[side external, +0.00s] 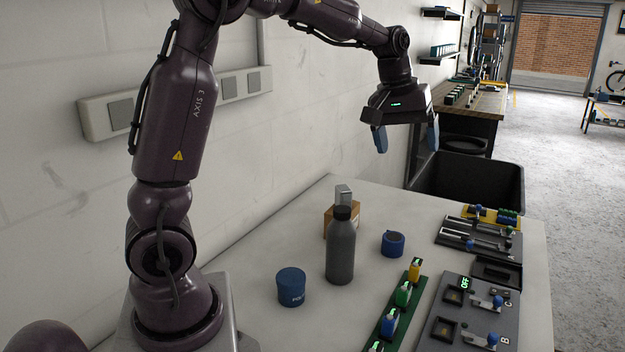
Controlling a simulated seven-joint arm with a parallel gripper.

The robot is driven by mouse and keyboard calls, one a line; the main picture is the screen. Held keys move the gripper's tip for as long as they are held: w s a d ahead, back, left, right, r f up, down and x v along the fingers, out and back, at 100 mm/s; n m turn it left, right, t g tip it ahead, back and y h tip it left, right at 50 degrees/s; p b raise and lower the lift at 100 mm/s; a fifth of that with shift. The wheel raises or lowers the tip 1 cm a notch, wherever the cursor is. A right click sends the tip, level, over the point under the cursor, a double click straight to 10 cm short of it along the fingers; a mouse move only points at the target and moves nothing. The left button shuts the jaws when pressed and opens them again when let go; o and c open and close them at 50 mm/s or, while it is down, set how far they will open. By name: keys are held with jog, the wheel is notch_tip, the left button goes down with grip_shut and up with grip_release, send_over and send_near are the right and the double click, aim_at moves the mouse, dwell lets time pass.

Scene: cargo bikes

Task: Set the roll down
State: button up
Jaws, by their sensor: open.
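A blue roll (393,244), ring-shaped with a dark hole in the top, rests on the pale table (235,262), right of a grey bottle. My gripper (406,140) is high above the table's far part, with its two blue fingers spread wide and pointing down. Nothing shows between the fingers. The gripper is well above the roll and apart from it.
The grey bottle (341,247) stands before a cardboard box (328,221) with a grey block on it. A blue lidded tub (291,287) is nearer. Switch panels (470,318) and a green strip (385,338) line the right; a dark bin (480,180) stands beyond.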

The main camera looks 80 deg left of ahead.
jog(key=s+d+m+t, duration=0.1)
jog(key=s+d+m, duration=0.3)
jog(key=s, duration=0.6)
jog(key=s+d+m+t, duration=0.1)
jog(key=s+d+m, duration=0.4)
jog(key=s+d, duration=0.4)
jog(key=shift+s+t, duration=0.3)
jog(key=shift+s, duration=0.8)
